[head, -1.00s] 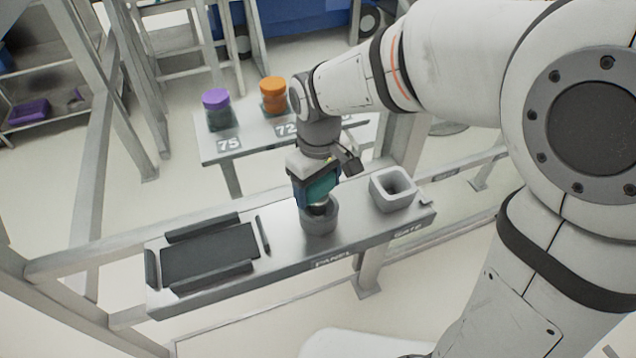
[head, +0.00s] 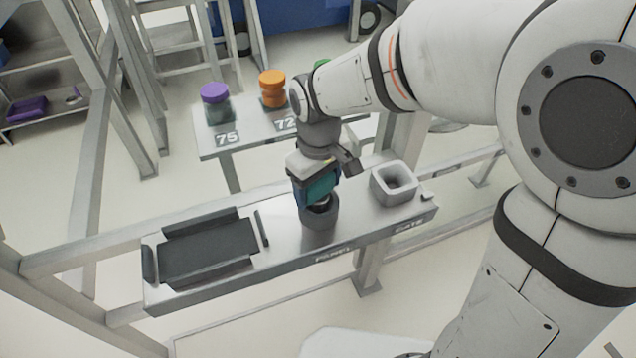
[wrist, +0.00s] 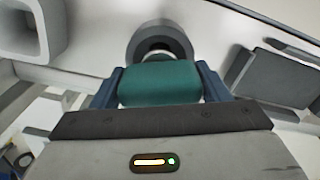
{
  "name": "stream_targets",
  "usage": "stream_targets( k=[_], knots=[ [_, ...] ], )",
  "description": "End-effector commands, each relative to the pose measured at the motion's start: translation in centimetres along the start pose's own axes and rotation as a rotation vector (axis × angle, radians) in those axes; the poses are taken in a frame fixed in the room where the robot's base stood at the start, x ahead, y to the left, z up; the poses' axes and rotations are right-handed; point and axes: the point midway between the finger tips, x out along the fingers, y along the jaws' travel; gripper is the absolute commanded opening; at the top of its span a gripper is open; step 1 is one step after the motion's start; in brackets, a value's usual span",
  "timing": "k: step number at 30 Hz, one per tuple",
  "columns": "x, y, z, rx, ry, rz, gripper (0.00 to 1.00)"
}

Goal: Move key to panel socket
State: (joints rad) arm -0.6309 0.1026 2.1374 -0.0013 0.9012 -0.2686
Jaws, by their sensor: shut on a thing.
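My gripper (head: 318,195) is shut on the key, whose teal body (wrist: 160,83) shows between the two blue fingers in the wrist view. In the head view the key's teal side (head: 322,187) is upright, with a silvery lower end. The panel socket (head: 319,218) is a round grey cup above the PANEL label. The key's lower end is at the socket's rim; I cannot tell whether it is inside. In the wrist view the socket's round mouth (wrist: 160,42) shows just beyond the key, partly covered by it.
A square grey socket (head: 393,184) stands to the right by the GATE label. A dark tray (head: 207,254) lies on the left of the bench. Behind, a shelf (head: 256,137) holds a purple-lidded jar (head: 216,103) and an orange-lidded jar (head: 272,89).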

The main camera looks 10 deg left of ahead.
Motion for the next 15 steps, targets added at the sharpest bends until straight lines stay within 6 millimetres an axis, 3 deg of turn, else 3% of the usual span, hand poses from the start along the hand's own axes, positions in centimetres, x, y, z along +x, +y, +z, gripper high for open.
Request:
stream_targets(
  k=[14,15],
  knots=[
    [0.2,0.0,-0.01,0.0,0.0,0.0,0.4],
    [0.2,0.0,-0.01,0.0,0.0,0.0,0.7]
  ],
)
